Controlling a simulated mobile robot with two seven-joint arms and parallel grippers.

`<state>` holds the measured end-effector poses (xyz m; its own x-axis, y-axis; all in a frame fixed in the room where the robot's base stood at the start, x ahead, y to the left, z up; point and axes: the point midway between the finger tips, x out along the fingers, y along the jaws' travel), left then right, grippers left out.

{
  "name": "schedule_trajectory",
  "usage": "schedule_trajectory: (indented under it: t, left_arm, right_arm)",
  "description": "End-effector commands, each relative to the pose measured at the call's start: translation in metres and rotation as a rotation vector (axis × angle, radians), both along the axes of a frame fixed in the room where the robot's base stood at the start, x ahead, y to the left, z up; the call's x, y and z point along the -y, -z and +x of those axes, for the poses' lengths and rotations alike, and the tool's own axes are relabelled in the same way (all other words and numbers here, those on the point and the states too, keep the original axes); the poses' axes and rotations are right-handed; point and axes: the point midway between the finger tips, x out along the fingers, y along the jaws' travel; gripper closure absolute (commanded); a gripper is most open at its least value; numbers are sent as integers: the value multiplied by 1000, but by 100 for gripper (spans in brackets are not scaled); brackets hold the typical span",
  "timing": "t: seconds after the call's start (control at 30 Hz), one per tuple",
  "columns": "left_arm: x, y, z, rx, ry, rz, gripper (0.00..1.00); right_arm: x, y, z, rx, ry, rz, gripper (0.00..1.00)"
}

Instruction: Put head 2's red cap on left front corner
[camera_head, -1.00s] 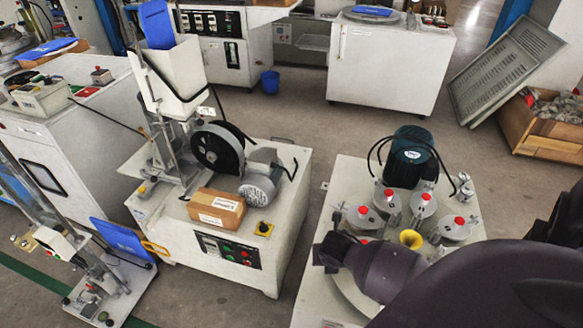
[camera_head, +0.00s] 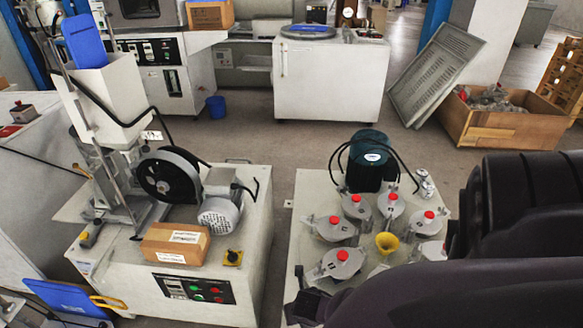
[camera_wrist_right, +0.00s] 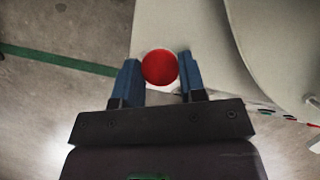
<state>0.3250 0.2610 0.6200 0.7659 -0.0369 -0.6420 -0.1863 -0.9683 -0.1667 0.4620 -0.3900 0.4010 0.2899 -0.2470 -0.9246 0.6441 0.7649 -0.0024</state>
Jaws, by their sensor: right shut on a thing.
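My right gripper (camera_wrist_right: 160,80) is shut on a red cap (camera_wrist_right: 160,67), held between its two blue fingers in the right wrist view. In the head view its dark end (camera_head: 306,307) is low, at the left front part of the white machine top (camera_head: 302,195); its fingertips and the held cap are hidden there. The wrist view shows the top's pale edge (camera_wrist_right: 140,35) behind the cap; I cannot tell if the cap touches it. Which one is head 2 is unclear. My left gripper is out of view.
A dark green motor (camera_head: 370,160) with black hoses and a can (camera_head: 424,182) stand at the back of the top. Left is a machine with a wheel (camera_head: 168,175) and a brown box (camera_head: 175,244). Grey floor lies between the machines.

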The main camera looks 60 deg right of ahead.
Motion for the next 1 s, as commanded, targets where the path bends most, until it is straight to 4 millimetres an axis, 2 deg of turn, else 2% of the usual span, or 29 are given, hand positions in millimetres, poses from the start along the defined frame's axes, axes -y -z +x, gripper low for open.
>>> schedule_trajectory:
  t: [0.03, 0.1, 0.37, 0.63, 1.0]
  left_arm:
    - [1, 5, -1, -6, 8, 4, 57]
    - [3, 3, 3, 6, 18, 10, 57]
    - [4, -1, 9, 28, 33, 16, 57]
    - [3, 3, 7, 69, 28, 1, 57]
    - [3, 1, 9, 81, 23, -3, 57]
  right_arm:
    - [0, 16, -5, -10, 2, 2, 84]
    - [-1, 23, -4, -9, 2, 2, 84]
    - [0, 34, 0, -1, 0, -1, 84]
    - [0, 71, -3, -7, 2, 1, 84]
    - [0, 71, 1, 2, 0, -1, 84]
